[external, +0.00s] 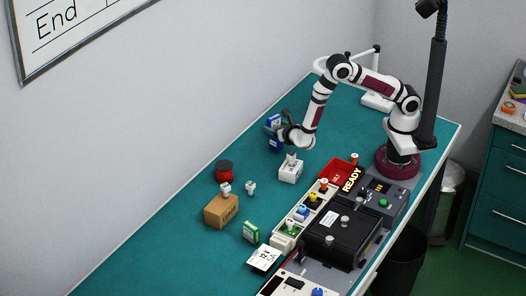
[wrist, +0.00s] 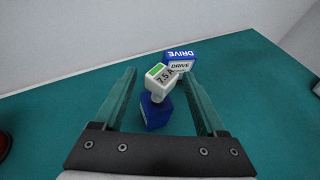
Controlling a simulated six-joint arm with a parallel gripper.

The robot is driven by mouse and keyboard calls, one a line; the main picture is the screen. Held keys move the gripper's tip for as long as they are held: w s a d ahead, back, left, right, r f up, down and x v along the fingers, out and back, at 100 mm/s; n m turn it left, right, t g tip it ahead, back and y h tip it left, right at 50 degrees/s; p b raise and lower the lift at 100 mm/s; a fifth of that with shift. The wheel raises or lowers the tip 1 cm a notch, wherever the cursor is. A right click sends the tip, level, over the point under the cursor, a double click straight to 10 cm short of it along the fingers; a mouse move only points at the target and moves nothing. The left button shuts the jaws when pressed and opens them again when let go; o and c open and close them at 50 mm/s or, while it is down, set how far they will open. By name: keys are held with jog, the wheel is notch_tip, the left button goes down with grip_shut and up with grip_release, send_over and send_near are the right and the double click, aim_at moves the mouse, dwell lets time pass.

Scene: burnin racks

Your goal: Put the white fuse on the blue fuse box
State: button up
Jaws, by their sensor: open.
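In the wrist view a white fuse (wrist: 159,82) with a green stripe and "7.5 A" marking sits tilted between the fingers of my open gripper (wrist: 159,73). A gap shows on each side of it. In the external view my gripper (external: 284,133) is beside the blue fuse box (external: 275,144), and the fuse is not clear there.
A white box (external: 290,173) stands just in front of my gripper. A red-and-black round object (external: 225,171), a cardboard box (external: 221,211) and a green box (external: 250,231) stand farther left. A red tray (external: 335,172) and black equipment (external: 340,238) line the right side.

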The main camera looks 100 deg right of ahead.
jog(key=v, duration=1)
jog(key=s+r+m+g+y, duration=0.5)
jog(key=s+r+m, duration=0.3)
jog(key=s+m, duration=0.55)
jog(key=s+a+r+m+t+y, duration=0.2)
jog(key=s+a+r+m+y, duration=0.1)
jog(key=s+a+m+y, duration=0.7)
jog(key=s+a+m, duration=0.2)
jog(key=a+m, duration=0.1)
jog(key=a, duration=0.1)
jog(key=shift+s+r, duration=0.2)
